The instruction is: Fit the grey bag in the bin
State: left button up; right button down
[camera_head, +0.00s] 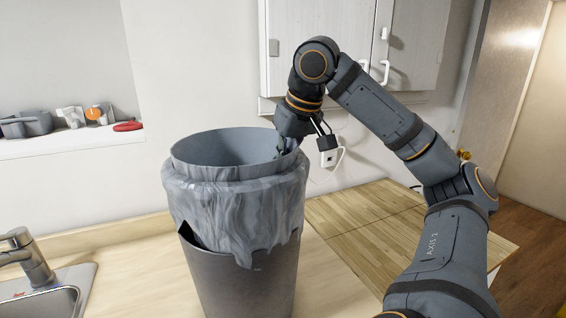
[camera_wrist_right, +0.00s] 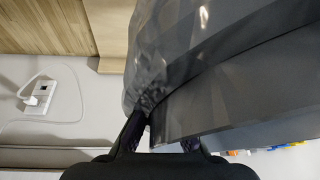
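The bin (camera_head: 240,286) is a dark grey round container standing on the light wooden counter. The grey bag (camera_head: 235,208) is fitted over its mouth, its streaked skirt hanging down outside in uneven folds. At the left front the skirt is lifted, leaving a dark gap. A smooth grey rim stands above the folds. My right gripper (camera_head: 288,147) is at the right side of this rim, pointing down. In the right wrist view, the fingers of my right gripper (camera_wrist_right: 162,138) are apart, with the grey bag (camera_wrist_right: 165,60) and rim edge between them; their grip is unclear. My left gripper is out of view.
A sink with a faucet (camera_head: 28,255) is at the lower left. A wooden board (camera_head: 365,220) lies right of the bin. White wall cabinets (camera_head: 330,45) hang behind my right arm. A wall outlet with a white plug (camera_wrist_right: 40,95) is near the gripper.

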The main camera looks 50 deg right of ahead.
notch_tip(320, 180, down, 11)
jog(key=b, duration=1)
jog(key=shift+b, duration=0.3)
dwell(2.5)
jog(key=c, duration=1.4)
grip_release()
jog(key=shift+r, duration=0.15)
jog(key=shift+c, duration=0.2)
jog(key=v, duration=1.2)
